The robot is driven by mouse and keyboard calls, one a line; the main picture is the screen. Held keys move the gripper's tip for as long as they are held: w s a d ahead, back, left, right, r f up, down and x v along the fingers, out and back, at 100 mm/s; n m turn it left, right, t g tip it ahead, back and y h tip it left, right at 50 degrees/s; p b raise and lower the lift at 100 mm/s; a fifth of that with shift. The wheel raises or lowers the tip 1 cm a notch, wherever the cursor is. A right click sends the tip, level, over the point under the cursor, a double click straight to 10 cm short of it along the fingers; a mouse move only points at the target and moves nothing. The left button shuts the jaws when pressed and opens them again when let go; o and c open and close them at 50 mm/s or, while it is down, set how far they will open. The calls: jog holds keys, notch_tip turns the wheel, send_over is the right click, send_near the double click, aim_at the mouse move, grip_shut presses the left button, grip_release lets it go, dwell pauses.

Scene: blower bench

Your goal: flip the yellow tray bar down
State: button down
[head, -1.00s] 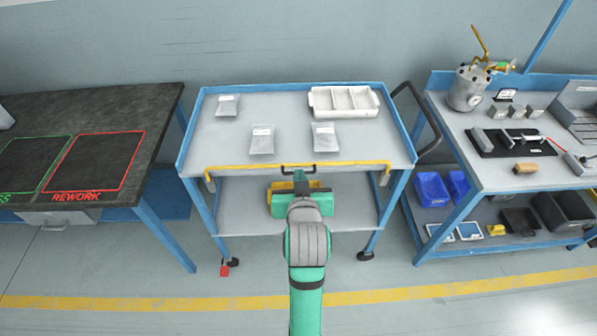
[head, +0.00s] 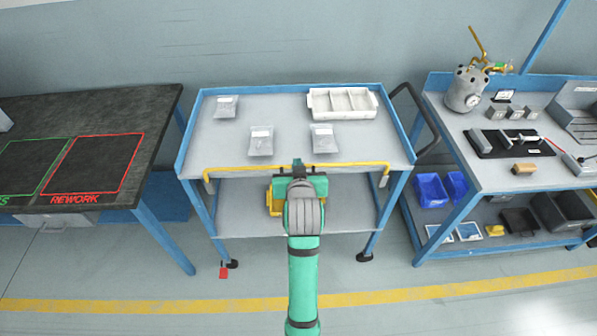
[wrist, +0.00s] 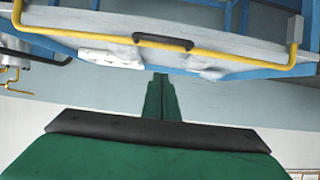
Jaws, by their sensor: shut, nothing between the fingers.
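The yellow tray bar (head: 240,168) runs along the front edge of the cart's top tray (head: 215,152), level with that edge. Its ends bend down at grey brackets. In the wrist view the bar (wrist: 225,57) crosses the upper part, with a black grip (wrist: 162,41) at its middle. My gripper (head: 297,164) is in front of the bar's middle and hides the grip in the head view. In the wrist view its green fingers (wrist: 160,78) are together and empty, with their tips just below the bar in the picture. I cannot tell whether they touch it.
Clear bags (head: 261,141) and a white divided tray (head: 343,102) lie on the cart top. A dark rework bench (head: 150,110) stands left. A blue-framed bench (head: 470,172) with tools stands right, beside the cart's black push handle (head: 415,108).

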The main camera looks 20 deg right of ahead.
jog(key=f, duration=0.2)
jog(key=w+f, duration=0.1)
jog(key=f, duration=0.1)
jog(key=shift+d+f, duration=0.15)
jog(key=shift+f, duration=0.2)
jog(key=shift+f, duration=0.1)
